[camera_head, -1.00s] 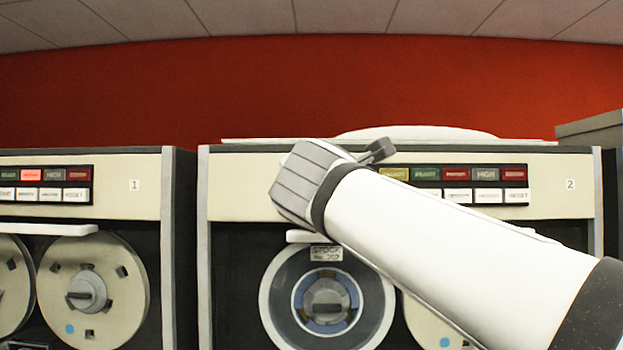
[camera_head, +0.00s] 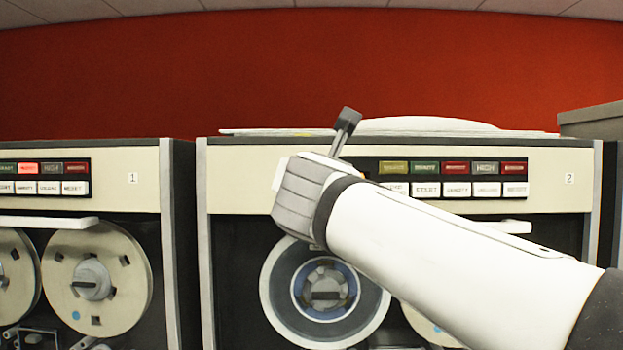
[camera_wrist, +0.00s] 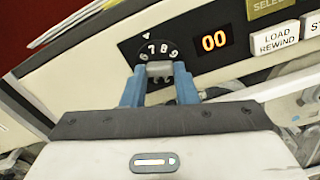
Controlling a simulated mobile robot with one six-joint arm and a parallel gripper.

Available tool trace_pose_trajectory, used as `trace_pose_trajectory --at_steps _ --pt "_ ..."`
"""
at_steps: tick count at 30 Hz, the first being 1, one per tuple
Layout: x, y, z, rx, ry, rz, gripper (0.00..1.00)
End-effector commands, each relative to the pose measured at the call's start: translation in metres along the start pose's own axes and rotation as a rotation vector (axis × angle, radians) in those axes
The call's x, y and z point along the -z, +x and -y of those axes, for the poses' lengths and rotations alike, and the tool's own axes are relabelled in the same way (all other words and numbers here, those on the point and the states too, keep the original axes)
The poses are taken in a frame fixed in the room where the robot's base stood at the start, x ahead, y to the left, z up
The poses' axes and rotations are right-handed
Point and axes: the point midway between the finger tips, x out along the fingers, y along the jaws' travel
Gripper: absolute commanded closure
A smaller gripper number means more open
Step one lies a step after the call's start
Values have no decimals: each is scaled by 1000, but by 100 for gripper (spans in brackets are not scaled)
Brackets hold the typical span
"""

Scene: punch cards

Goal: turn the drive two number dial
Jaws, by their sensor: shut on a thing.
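The number dial (camera_wrist: 146,45) is a black disc with white digits, 6, 7, 8 and 9 showing, under a small white pointer mark. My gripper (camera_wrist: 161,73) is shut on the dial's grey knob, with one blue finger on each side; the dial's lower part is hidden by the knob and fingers. In the head view my wrist and arm cover the dial on the drive labelled 2 (camera_head: 569,178).
Tape reels (camera_head: 325,294) are below. Another drive, labelled 1 (camera_head: 132,178), stands at left. A red wall is behind.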

Motion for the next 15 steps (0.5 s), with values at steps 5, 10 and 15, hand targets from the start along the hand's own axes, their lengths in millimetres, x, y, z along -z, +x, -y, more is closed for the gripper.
trace_pose_trajectory --at_steps 5,10,15 --pt "1 0 0 1 -11 -2 96" --pt "2 0 0 1 -11 -2 96" --pt "2 0 0 1 -10 -2 70"
